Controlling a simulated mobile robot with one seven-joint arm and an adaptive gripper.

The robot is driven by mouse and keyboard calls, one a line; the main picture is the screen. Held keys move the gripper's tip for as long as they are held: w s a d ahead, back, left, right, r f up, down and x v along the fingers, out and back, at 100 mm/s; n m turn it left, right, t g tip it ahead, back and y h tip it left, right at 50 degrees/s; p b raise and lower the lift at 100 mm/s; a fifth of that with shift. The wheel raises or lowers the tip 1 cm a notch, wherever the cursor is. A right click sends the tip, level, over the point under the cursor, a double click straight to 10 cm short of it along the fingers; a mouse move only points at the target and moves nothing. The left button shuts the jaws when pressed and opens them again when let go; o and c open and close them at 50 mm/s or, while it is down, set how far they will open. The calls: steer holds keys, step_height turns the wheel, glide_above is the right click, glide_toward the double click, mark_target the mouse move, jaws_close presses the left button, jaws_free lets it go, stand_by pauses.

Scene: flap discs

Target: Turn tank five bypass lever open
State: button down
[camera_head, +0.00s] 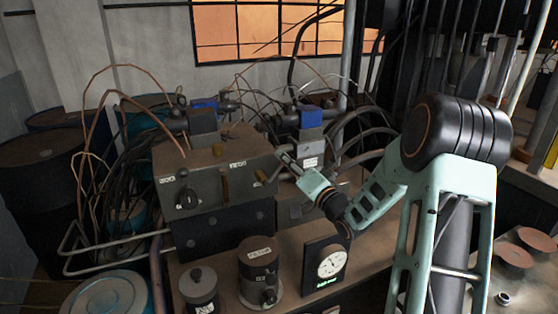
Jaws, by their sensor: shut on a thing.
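A grey-brown valve box (210,170) stands on the bench left of my gripper, with small white labels too small to read surely. A brass-coloured lever (261,177) sticks out near its right end, tilted. Another brass-coloured lever (226,186) hangs upright on the box's front face. I cannot tell from the labels which lever is tank five's bypass. My gripper (280,168) reaches in from the right, its fingers closed at the tilted lever by the box's right end. The fingers partly hide the contact.
A black round knob (187,199) sits on the box's front left. A labelled cylinder (258,270), a smaller dark canister (199,287) and a dial gauge (327,262) stand in front. Blue-topped valves (311,117) and many cables crowd behind. Reddish discs (512,255) lie at right.

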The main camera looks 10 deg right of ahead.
steer(key=d+f+m+t+h+b, duration=0.1)
steer(key=d+f+m+h+b, duration=0.1)
steer(key=f+m, duration=0.4)
steer(key=shift+w+d+m, duration=0.3)
steer(key=shift+d+m, duration=0.25)
steer(key=shift+m, duration=1.55)
steer(key=shift+t, duration=0.3)
steer(key=c, duration=1.7)
jaws_free()
steer(key=shift+o, duration=0.2)
steer(key=shift+r, duration=0.1)
step_height(320, 180, up, 10)
steer(key=shift+c, duration=0.7)
